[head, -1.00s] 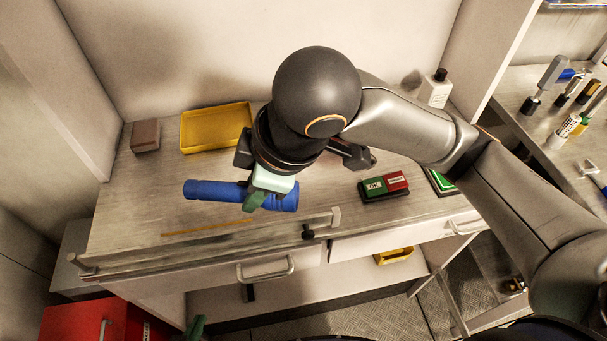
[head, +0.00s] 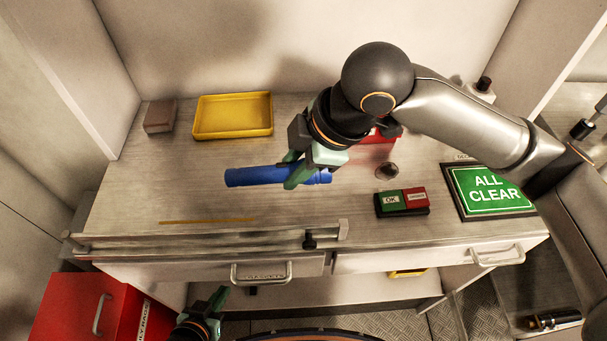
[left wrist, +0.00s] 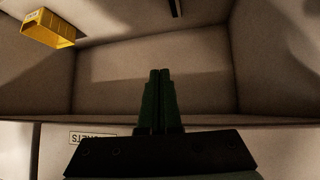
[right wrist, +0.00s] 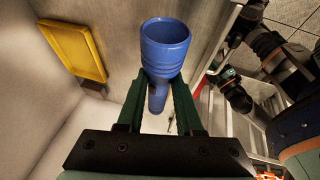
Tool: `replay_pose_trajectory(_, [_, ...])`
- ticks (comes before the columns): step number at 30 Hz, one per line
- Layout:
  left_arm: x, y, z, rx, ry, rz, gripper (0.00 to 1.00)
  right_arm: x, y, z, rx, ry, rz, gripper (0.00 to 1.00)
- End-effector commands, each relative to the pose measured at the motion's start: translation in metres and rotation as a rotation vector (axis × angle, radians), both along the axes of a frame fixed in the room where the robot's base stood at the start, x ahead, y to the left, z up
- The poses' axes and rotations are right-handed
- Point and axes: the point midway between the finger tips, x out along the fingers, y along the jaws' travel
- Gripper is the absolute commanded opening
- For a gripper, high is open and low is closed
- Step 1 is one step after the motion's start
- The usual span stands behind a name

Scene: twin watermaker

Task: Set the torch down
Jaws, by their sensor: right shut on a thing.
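The blue torch (head: 250,176) is held roughly level over the worktop (head: 190,190). My right gripper (head: 300,172) is shut on it near its right part. In the right wrist view the torch (right wrist: 165,48) lies between both fingers (right wrist: 158,95), its wide end towards the camera. I cannot tell whether the torch touches the worktop. My left gripper (head: 218,298) is low at the front, below the worktop edge and beside the red box. Its fingers (left wrist: 159,100) are together and empty in the left wrist view.
A yellow tray (head: 233,132) and a brown block (head: 160,116) stand at the back left. An OK button box (head: 402,211) and a green ALL CLEAR sign (head: 488,206) are at the right. A rail (head: 200,240) runs along the front edge. The left-middle worktop is mostly clear.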

Motion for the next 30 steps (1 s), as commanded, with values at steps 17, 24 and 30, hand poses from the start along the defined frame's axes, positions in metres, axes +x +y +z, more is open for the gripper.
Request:
replay_pose_trajectory(17, [0.000, 0.000, -0.008, 0.000, 0.001, 0.000, 0.00, 0.051, -0.019, -0.064, 0.001, 0.000, -0.003, 0.00])
replay_pose_trajectory(24, [0.000, 0.000, -0.009, 0.000, 0.001, 0.000, 0.00, 0.049, -0.018, -0.091, 0.002, -0.002, 0.002, 0.00])
replay_pose_trajectory(30, [0.000, 0.000, -0.009, 0.000, 0.001, 0.000, 0.00, 0.049, -0.018, -0.091, 0.002, -0.003, 0.002, 0.00])
